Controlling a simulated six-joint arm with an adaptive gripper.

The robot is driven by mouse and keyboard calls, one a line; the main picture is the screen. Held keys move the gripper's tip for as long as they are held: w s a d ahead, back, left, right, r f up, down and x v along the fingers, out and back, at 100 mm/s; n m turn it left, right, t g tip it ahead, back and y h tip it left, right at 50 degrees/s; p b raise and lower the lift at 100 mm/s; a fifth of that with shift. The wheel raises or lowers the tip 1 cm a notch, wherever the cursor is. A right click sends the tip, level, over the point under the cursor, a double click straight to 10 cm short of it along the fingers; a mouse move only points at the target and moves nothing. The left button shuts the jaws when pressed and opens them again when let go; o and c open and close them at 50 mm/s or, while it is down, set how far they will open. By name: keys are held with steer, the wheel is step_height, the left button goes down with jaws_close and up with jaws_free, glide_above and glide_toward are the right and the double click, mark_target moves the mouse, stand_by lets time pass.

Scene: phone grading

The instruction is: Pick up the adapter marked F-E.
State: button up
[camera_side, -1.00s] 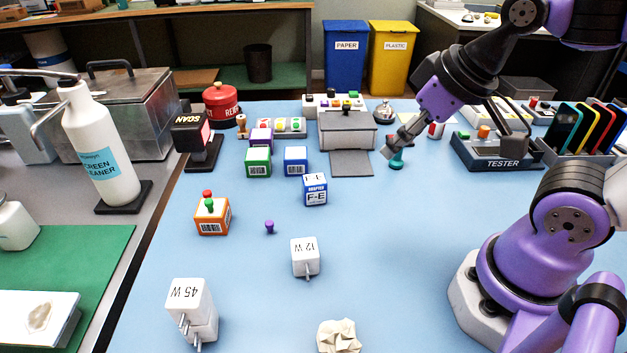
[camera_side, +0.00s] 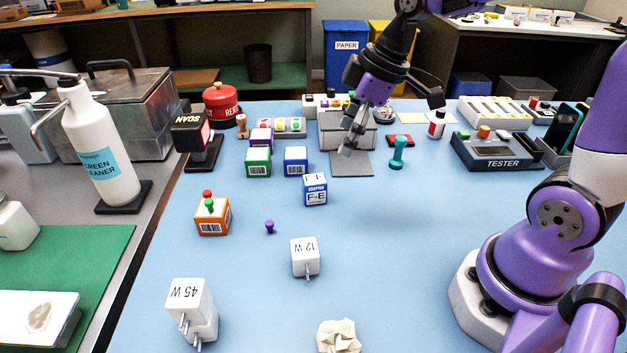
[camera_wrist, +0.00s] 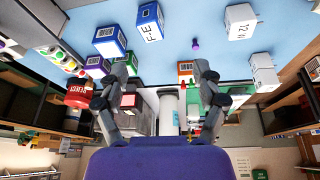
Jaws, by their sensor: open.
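The adapter marked F-E (camera_side: 315,190) is a small blue and white cube standing on the blue table, near its middle in the side view. In the wrist view the F-E adapter (camera_wrist: 150,26) shows upside down at the upper middle, with its F-E label visible. My gripper (camera_side: 346,151) is above the table, behind and to the right of the adapter in the side view, near the grey printer-like box. It is open and empty. In the wrist view its two fingers (camera_wrist: 161,78) are spread apart, with the adapter beyond them.
White 12 W (camera_side: 305,256) and 45 W (camera_side: 190,310) plugs stand nearer the camera. An orange box (camera_side: 212,222), a purple pin (camera_side: 269,226), a blue box (camera_side: 295,160) and a green box (camera_side: 258,162) surround the adapter. A teal stamp (camera_side: 398,152) stands right of the gripper. The table's right middle is clear.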

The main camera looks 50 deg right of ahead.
mark_target(317, 178)
steer(key=w+f+n, duration=0.1)
steer(key=f, duration=0.1)
steer(key=w+f+n+y, duration=0.1)
steer(key=w+f, duration=0.1)
steer(key=f, duration=0.1)
steer(key=w+f+n, duration=0.1)
steer(key=f, duration=0.2)
steer(key=shift+w+a+g+y, duration=0.1)
steer(key=shift+w+g+y, duration=0.05)
steer(key=shift+g+y, duration=0.15)
steer(key=x, duration=0.5)
steer(key=shift+f, duration=0.4)
steer(key=c, duration=1.1)
